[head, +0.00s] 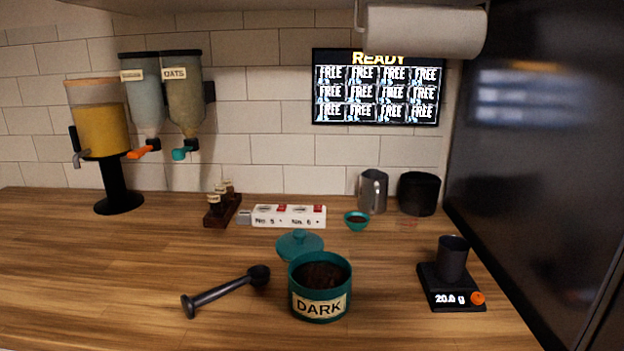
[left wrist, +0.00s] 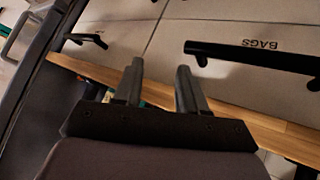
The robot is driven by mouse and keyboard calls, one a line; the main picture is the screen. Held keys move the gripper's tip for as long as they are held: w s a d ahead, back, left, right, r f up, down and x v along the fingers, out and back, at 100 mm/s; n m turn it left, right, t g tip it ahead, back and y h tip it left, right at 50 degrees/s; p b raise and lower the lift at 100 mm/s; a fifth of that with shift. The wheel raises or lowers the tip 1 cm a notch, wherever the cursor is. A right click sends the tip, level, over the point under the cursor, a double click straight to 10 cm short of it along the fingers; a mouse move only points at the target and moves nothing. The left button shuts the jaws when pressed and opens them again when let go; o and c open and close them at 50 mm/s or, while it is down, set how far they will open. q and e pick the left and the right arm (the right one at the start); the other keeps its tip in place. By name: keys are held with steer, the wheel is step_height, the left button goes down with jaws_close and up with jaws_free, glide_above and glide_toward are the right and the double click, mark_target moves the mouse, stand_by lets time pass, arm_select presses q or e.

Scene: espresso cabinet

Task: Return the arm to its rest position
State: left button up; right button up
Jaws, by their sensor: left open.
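My left gripper (left wrist: 157,85) shows in the left wrist view with its two fingers apart and nothing between them. It is in front of pale drawer fronts, below the counter's wooden edge. No arm or gripper of mine shows in the head view. My right gripper is in neither view.
The wooden counter (head: 130,270) holds a teal jar (head: 319,307) labelled DARK with its lid (head: 299,243) beside it, a black scoop (head: 227,290), and a scale (head: 450,294) bearing a dark cup (head: 453,258). A black drawer handle (left wrist: 250,57) lies near the left gripper.

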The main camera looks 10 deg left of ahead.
arm_select(q)
steer(key=s+d+f+n+g+y, duration=0.1)
steer(key=s+d+f+n+y, duration=0.15)
steer(key=s+f, duration=0.35)
steer(key=s+d+f+n+g+y, duration=0.1)
steer(key=s+d+f+g+y, duration=0.1)
steer(key=s+f+y, duration=0.3)
steer(key=w+d+f+t+h+p, duration=0.2)
steer(key=w+f+t+h+p, duration=0.1)
steer(key=w+f+t, duration=0.2)
steer(key=shift+d+f+m+t, duration=0.4)
steer(key=shift+f+t, duration=0.4)
steer(key=shift+t, duration=0.2)
